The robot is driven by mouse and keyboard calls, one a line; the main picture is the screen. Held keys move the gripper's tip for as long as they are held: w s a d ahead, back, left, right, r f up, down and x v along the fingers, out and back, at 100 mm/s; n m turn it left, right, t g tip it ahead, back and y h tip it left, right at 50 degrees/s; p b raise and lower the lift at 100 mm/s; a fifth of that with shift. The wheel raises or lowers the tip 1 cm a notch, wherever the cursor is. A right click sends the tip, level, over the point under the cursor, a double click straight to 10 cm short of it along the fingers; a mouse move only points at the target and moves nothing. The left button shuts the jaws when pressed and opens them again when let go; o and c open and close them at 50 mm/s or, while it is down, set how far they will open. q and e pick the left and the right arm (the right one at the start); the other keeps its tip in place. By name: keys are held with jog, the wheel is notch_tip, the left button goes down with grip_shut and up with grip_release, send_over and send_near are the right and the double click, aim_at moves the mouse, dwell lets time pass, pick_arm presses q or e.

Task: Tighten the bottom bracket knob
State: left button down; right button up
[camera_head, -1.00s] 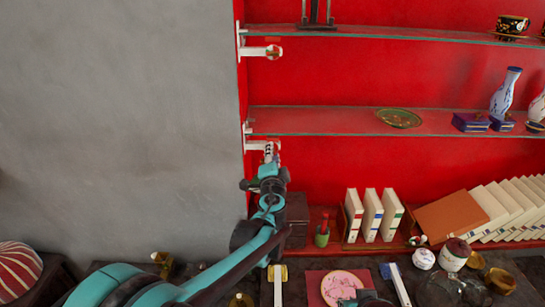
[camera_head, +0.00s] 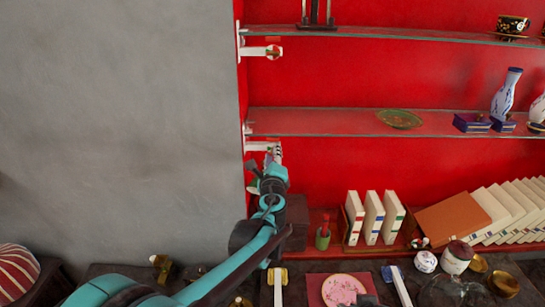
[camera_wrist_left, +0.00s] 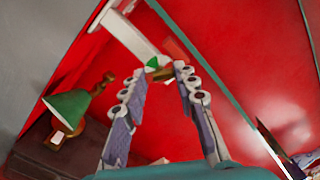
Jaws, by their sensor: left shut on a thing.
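The bottom bracket (camera_head: 256,146) is a white arm under the lower glass shelf, and it also shows in the left wrist view (camera_wrist_left: 128,37). Its round green and white knob (camera_wrist_left: 154,65) sits at the bracket's end. My left gripper (camera_head: 273,154) is up at that end and hides most of the knob in the head view. In the left wrist view the fingertips (camera_wrist_left: 161,72) are on both sides of the knob, and the gripper is shut on it. My right gripper is not clearly seen.
The upper bracket's knob (camera_head: 273,52) is above. The lower glass shelf (camera_head: 330,122) runs right, carrying a green dish (camera_head: 399,119) and vases. A green bell-shaped thing (camera_wrist_left: 68,108) stands near the gripper. White books (camera_head: 373,217) stand lower right. Grey wall (camera_head: 120,120) fills the left.

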pick_arm(q)
jog(key=m, duration=1)
jog(key=shift+f+m+b, duration=0.1)
jog(key=shift+m+b, duration=0.2)
jog(key=shift+b, duration=0.05)
dwell(0.4)
jog(key=c, duration=1.2)
grip_release()
jog(key=shift+o, duration=0.2)
jog(key=s, duration=1.2)
